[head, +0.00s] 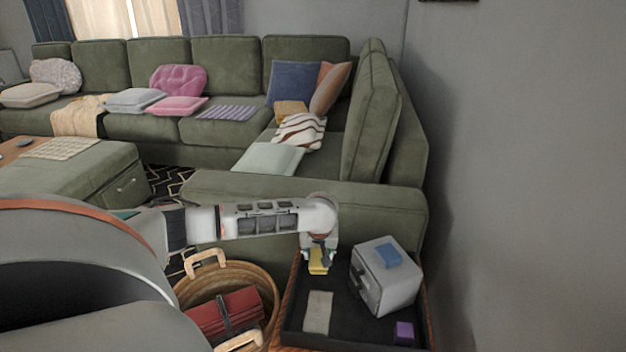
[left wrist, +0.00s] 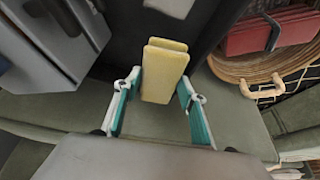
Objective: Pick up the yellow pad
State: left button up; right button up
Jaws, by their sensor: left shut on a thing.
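The yellow pad (head: 317,267) is at the far left part of the black-topped side table (head: 345,330) in the head view. It shows large between the fingers in the left wrist view (left wrist: 164,75). My left gripper (head: 318,256) points down over it and is shut on the yellow pad, with its teal fingers on either side. I cannot tell whether the pad touches the tabletop. My right gripper is not in view.
A grey box (head: 388,285) with a blue pad (head: 388,256) on top stands right of the gripper. A beige pad (head: 318,312) and a purple block (head: 404,332) lie nearer. A wicker basket (head: 268,290) stands left; the green sofa (head: 300,195) is behind.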

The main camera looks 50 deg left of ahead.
pick_arm(q)
jog(key=s+d+p, duration=0.6)
jog(key=s+d, duration=0.4)
jog(key=s, duration=0.2)
jog(key=shift+s+d, duration=0.3)
jog(key=shift+d, duration=0.05)
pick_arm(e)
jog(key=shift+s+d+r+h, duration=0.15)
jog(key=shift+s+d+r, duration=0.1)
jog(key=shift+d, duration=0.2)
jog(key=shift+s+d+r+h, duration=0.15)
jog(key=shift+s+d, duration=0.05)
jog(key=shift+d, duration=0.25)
